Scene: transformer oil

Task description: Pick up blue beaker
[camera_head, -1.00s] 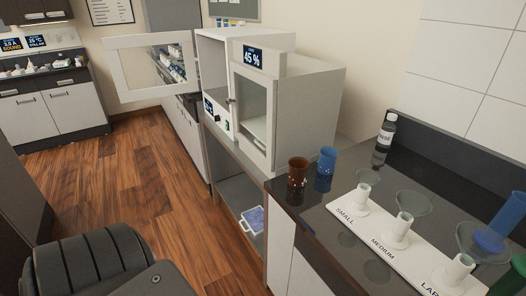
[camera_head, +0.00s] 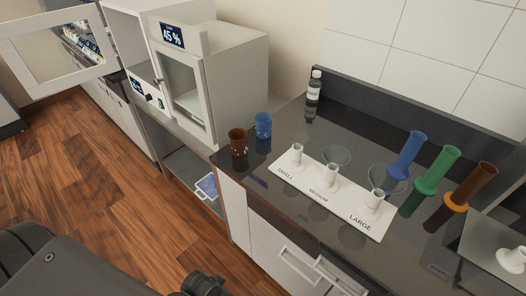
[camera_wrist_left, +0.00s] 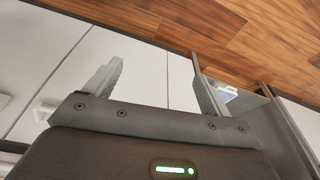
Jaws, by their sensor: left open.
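The blue beaker (camera_head: 263,125) stands upright on the dark glossy counter, near its left end. A brown beaker (camera_head: 238,142) stands just in front of it and to its left, apart from it. In the left wrist view my left gripper (camera_wrist_left: 152,88) is open, with its two fingers apart and nothing between them. It faces white cabinet fronts and the wooden floor; no beaker shows in that view. In the head view a dark part of my arm shows at the bottom left, well away from the beakers. My right gripper is not in view.
A white board (camera_head: 284,170) with small, medium and large funnels lies right of the beakers. Blue (camera_head: 409,152), green (camera_head: 439,166) and brown (camera_head: 473,186) cylinders stand further right. A white cabinet (camera_head: 235,85) stands left of the counter.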

